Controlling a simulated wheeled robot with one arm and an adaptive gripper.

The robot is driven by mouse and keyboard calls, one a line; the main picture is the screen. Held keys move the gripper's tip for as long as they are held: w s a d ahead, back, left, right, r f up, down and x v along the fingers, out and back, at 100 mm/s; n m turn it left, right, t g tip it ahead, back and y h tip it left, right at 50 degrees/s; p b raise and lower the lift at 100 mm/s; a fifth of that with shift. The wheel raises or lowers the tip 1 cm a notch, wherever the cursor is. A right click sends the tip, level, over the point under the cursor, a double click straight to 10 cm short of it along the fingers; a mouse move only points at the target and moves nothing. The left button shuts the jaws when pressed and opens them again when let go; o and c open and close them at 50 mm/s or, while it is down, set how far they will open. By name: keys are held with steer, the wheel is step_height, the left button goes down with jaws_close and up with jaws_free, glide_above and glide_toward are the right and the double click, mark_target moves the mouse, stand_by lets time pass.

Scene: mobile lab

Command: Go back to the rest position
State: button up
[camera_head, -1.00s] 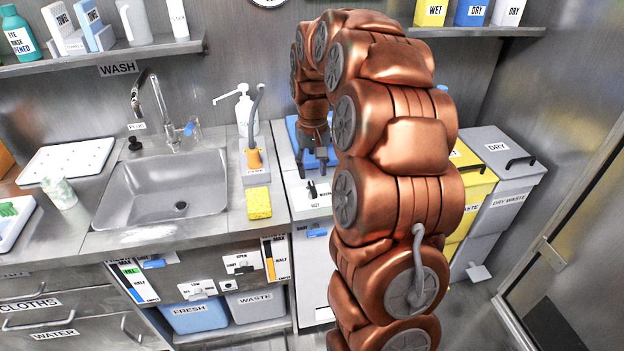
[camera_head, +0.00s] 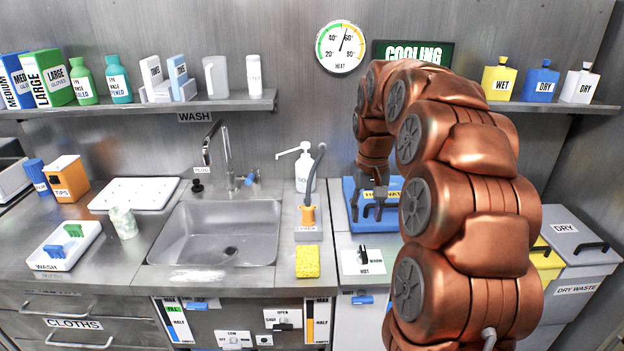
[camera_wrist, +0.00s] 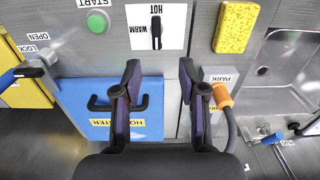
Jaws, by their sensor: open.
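My gripper (camera_head: 374,211) hangs at the end of my copper-coloured arm, pointing down over a blue lidded unit (camera_head: 356,226) right of the sink. In the wrist view my gripper (camera_wrist: 160,72) has its two dark fingers apart with nothing between them. The blue unit (camera_wrist: 72,100) has a dark handle and a yellow label partly hidden by the gripper. Whether the fingers touch the unit cannot be told.
A hot/warm switch (camera_head: 363,258) is in front. Waste bins (camera_head: 580,250) stand right. A loaded shelf (camera_head: 150,104) runs behind.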

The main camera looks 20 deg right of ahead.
steer(key=s+a+r+n+p, duration=0.25)
steer(key=s+a, duration=0.35)
steer(key=a, duration=0.3)
steer(key=s+a+n+g+p, duration=0.1)
steer(key=s+a, duration=0.4)
steer(key=s, duration=0.7)
steer(key=s+a+p, duration=0.4)
steer(key=s+a, duration=0.2)
steer(key=s, duration=0.6)
steer(key=shift+s+n+g, duration=0.3)
steer(key=shift+n+g, duration=0.05)
steer(key=shift+g, duration=0.05)
steer(key=shift+a+f, duration=0.1)
